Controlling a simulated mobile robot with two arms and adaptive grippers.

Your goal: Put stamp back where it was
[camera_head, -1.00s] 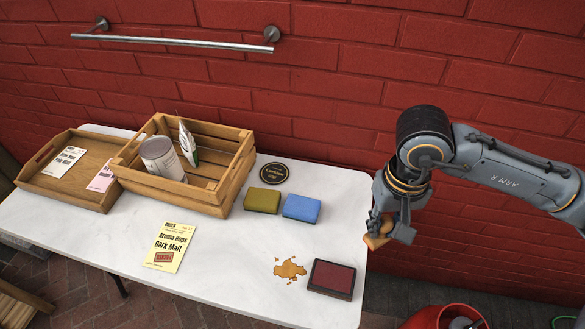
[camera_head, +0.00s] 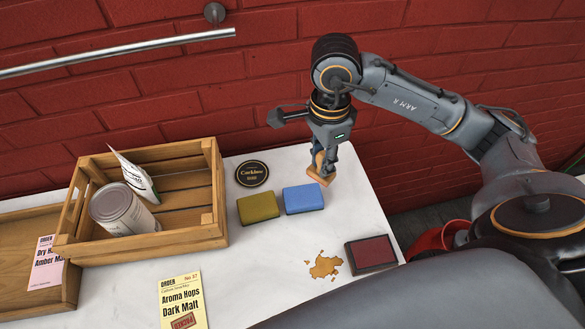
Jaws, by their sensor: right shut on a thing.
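The wooden stamp (camera_head: 320,174) is held in my right gripper (camera_head: 323,160), with its base down. It is over or near the table's right back edge, just right of the blue sponge; I cannot tell whether it touches the table. The ink pad (camera_head: 371,252), dark red in a dark case, lies on the white table (camera_head: 262,290) near its right edge. My left gripper is not in view.
An olive sponge (camera_head: 258,207) and a blue sponge (camera_head: 303,198) lie beside a round black coaster (camera_head: 252,174). A brown spill (camera_head: 324,265) is left of the ink pad. A wooden crate (camera_head: 205,232) holds a can (camera_head: 119,208) and a packet (camera_head: 135,175). A tray (camera_head: 20,269) stands left.

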